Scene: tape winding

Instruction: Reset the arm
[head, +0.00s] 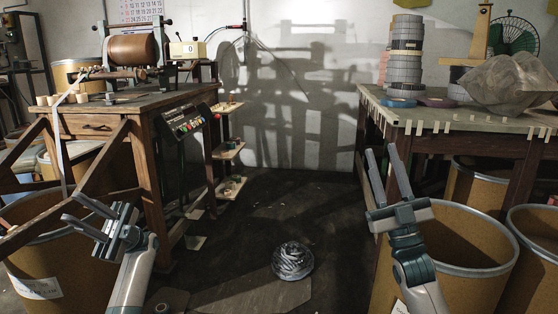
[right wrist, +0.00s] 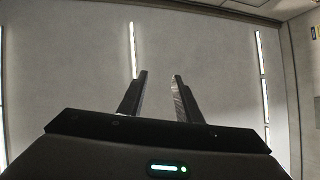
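My left gripper (head: 86,211) is at the lower left of the head view, in front of the wooden winding bench. Its two fingers stand apart with nothing between them. My right gripper (head: 382,160) is raised at the right of the head view, fingers pointing up, in front of the right table. Its fingers are apart and empty. In the right wrist view the same gripper (right wrist: 161,82) shows its fingers parted, with only a plain pale surface and light strips behind them.
The winding bench (head: 125,100) with a brown roller (head: 131,49) stands left. The right table (head: 470,118) carries stacked tape rolls (head: 405,62) and a grey crumpled bundle (head: 508,84). Drums, including one (head: 455,240), stand near both grippers. A grey coiled object (head: 292,262) lies on the floor between.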

